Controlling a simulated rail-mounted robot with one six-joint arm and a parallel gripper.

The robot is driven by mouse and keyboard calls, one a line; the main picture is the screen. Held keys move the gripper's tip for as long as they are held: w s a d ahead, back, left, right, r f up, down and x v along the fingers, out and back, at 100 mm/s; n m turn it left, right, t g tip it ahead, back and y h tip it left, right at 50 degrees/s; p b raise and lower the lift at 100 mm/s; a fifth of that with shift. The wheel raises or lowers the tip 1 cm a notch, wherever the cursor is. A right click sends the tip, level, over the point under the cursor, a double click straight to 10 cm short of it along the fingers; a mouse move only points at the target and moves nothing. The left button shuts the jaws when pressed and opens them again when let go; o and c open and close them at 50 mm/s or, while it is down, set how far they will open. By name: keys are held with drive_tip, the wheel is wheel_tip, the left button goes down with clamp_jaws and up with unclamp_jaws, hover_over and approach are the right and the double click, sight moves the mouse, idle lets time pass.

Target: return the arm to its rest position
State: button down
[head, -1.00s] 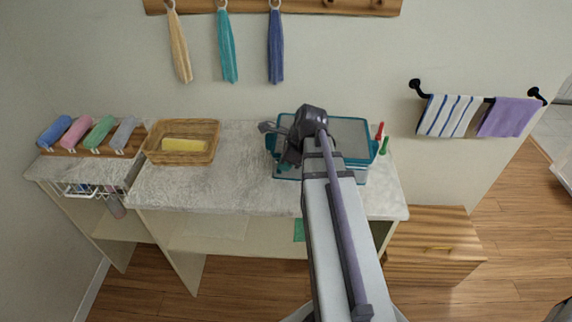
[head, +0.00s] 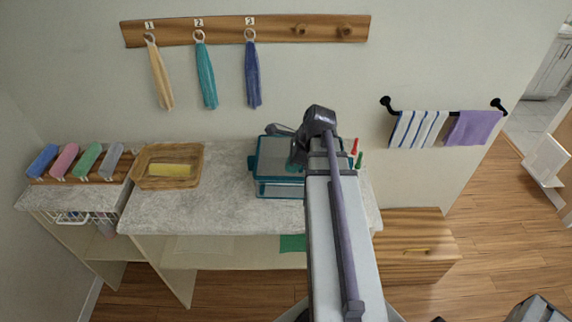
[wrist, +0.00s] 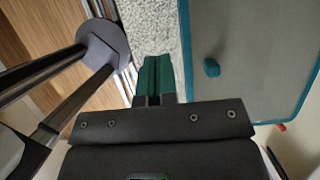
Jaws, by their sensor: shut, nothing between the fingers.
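My arm (head: 340,240) reaches forward from the bottom of the head view and is bent at its far end above the right part of the counter. In the wrist view, my gripper (wrist: 154,74) shows two green fingers pressed together with nothing between them. In the head view the fingertips are hard to make out behind the dark wrist joints. A teal-rimmed box (head: 272,190) stands on the counter beneath and behind the arm, partly hidden by it. Its grey lid with a teal knob (wrist: 211,67) lies to the right of the fingers in the wrist view.
The counter (head: 200,213) is clear between the box and a wicker basket (head: 140,180) with a yellow towel. Rolled towels (head: 65,160) lie at the far left. Towels hang on a peg board (head: 270,28) and on a black bar (head: 450,112). A wooden drawer cabinet (head: 420,225) stands right.

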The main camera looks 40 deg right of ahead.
drive_tip(key=s+a+f+n+g+h, duration=0.1)
drive_tip(key=a+n+g+h, duration=0.1)
drive_tip(key=a+n, duration=2.1)
drive_tip(key=n+h, duration=0.1)
drive_tip(key=n, duration=0.1)
drive_tip(key=shift+f+n+g, duration=0.2)
drive_tip(key=shift+n+g, duration=0.1)
drive_tip(key=shift+g, duration=0.1)
drive_tip(key=shift+s, duration=0.1)
